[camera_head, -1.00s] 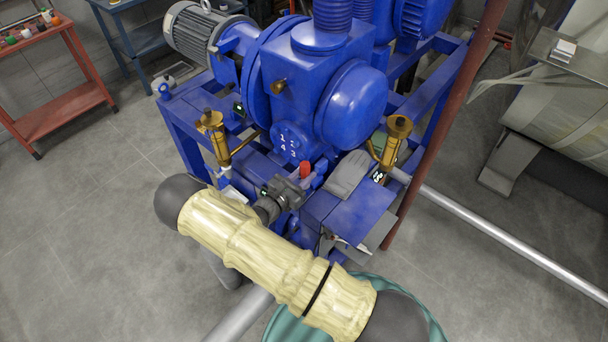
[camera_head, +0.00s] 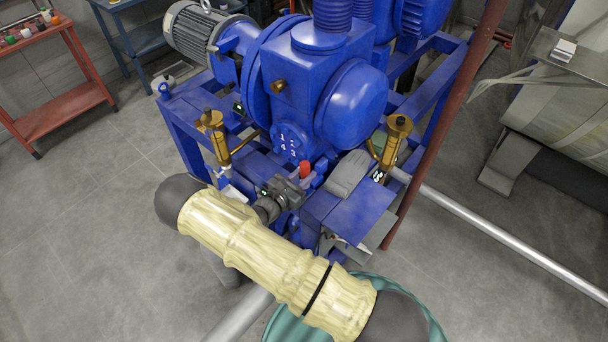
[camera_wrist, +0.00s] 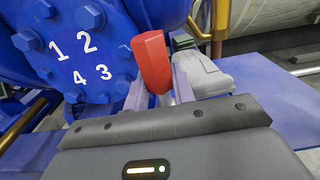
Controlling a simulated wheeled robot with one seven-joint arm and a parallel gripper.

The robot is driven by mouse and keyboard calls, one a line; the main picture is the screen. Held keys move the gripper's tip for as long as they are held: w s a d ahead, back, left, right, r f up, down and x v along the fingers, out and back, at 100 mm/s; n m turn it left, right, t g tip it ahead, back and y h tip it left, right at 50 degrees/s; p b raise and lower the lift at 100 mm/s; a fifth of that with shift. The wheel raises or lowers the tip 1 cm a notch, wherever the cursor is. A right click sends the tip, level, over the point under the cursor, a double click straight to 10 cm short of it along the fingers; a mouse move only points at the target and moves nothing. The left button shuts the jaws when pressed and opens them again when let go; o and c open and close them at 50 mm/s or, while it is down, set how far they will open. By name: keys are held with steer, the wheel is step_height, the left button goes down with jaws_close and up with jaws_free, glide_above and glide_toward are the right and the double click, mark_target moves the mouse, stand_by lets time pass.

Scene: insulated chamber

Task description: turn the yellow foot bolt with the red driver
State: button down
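The red driver (camera_head: 305,169) shows as a small red handle at the front of the blue pump, in front of the numbered flange. In the wrist view its red handle (camera_wrist: 152,60) stands between the two pale fingers of my gripper (camera_wrist: 160,90), one on each side, and they appear closed on it. My gripper (camera_head: 301,182) also shows in the head view at the end of my arm, partly hidden. The driver's lower end is hidden behind my gripper. I cannot make out a yellow foot bolt in either view.
A flange (camera_wrist: 80,55) with several blue bolts and the numbers 1 to 4 is close on the left. Brass cylinders (camera_head: 214,137) and (camera_head: 391,142) stand on both sides. A dark red pipe (camera_head: 440,130) rises at right.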

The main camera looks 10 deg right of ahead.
steer(key=c, duration=1.1)
jaws_free()
steer(key=b+v, duration=0.5)
steer(key=v, duration=1.2)
steer(key=shift+s+a+f+b, duration=0.1)
steer(key=shift+s+a+b, duration=0.1)
steer(key=shift+b, duration=0.2)
steer(key=shift+w, duration=0.1)
steer(key=shift+c, duration=0.3)
steer(key=shift+c, duration=1.1)
